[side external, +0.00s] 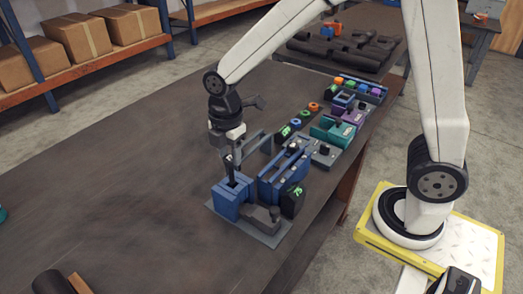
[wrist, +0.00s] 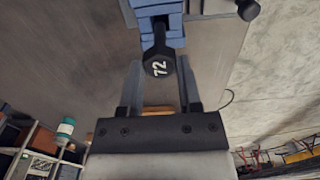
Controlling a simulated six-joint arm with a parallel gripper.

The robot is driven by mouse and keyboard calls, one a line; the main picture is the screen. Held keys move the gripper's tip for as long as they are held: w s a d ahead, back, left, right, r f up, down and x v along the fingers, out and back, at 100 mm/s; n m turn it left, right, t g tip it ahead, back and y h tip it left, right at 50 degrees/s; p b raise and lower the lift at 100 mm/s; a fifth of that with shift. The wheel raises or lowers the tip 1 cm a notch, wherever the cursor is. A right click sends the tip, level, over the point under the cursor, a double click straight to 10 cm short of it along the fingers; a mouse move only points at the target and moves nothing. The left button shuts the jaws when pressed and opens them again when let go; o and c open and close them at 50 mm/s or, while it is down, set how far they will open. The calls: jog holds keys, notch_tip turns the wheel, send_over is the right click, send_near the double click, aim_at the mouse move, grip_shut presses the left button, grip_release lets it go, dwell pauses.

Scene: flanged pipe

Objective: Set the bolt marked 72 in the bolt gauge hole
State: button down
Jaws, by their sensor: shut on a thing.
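The bolt marked 72 (wrist: 158,64) is black with white digits on its head. It sits between the fingers of my gripper (wrist: 160,78), which is shut on it. In the side view my gripper (side external: 231,158) is over a blue slotted block (side external: 229,200), apparently the bolt gauge, and the dark bolt shank (side external: 231,176) points down at its top. In the wrist view the blue block (wrist: 162,35) lies just beyond the head, in line with the shank. The hole is hidden, so I cannot tell how far the tip is in.
The block stands on a grey plate (side external: 238,230) with a dark grey part (side external: 262,218) beside it. A long blue fixture (side external: 285,172) and a black piece marked 75 (side external: 293,200) are close on the right. Teal and purple fixtures stand behind. The table's left side is largely clear.

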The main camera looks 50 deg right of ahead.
aim_at(232, 183)
jog(key=shift+f, duration=0.2)
jog(key=shift+f, duration=1.7)
jog(key=shift+f, duration=1.45)
dwell(0.7)
grip_release()
dwell(0.4)
dwell(0.3)
jog(key=shift+r, duration=3.5)
